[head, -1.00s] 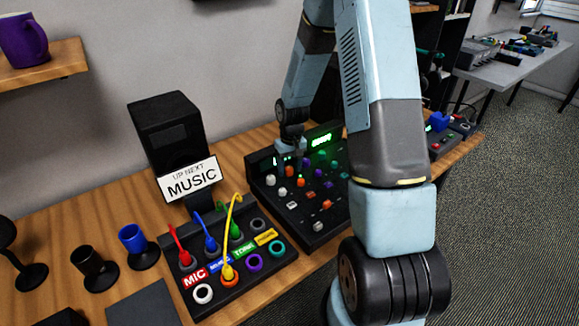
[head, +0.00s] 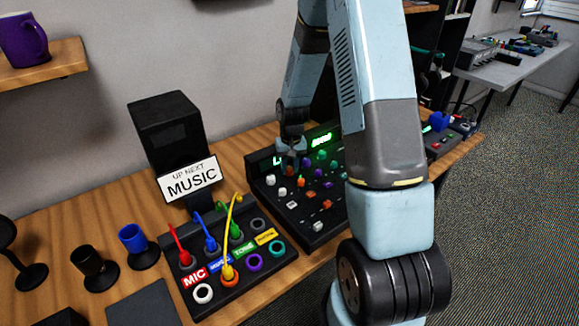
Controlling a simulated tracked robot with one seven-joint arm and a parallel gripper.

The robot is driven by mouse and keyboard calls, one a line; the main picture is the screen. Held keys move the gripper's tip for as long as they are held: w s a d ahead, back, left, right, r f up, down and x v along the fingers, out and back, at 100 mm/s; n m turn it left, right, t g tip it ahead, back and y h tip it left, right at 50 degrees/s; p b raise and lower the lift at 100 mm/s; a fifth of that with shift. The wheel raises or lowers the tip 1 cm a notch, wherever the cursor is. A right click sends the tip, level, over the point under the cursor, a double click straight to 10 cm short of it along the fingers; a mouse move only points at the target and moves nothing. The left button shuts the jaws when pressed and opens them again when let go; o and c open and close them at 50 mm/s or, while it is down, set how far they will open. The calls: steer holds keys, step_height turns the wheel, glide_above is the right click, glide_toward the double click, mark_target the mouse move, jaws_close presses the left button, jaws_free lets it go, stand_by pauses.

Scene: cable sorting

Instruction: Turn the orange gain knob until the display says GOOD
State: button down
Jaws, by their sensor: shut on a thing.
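The black mixer console (head: 263,193) stands on the wooden table, its upper-right part hidden behind my arm. My gripper (head: 290,164) reaches down at the console's back left, just in front of its display panel. It is shut on the orange gain knob, which is mostly hidden by the fingers. The display (head: 277,162) to the left of the gripper shows a pale letter like an L; the rest is covered. A green lit readout (head: 321,140) glows further right, too small to read surely.
A patch box (head: 228,262) with coloured plugs and cables stands in front left of the console. Behind it are a black box (head: 170,130) and a MUSIC sign (head: 192,178). Other small knobs (head: 301,182) crowd around my gripper.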

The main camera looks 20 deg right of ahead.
mark_target(291, 168)
steer(key=shift+m, duration=1)
steer(key=c, duration=0.8)
jaws_free()
steer(key=shift+d+r, duration=0.15)
steer(key=shift+r, duration=3.25)
steer(key=shift+d+r, duration=0.1)
steer(key=shift+r, duration=3.3)
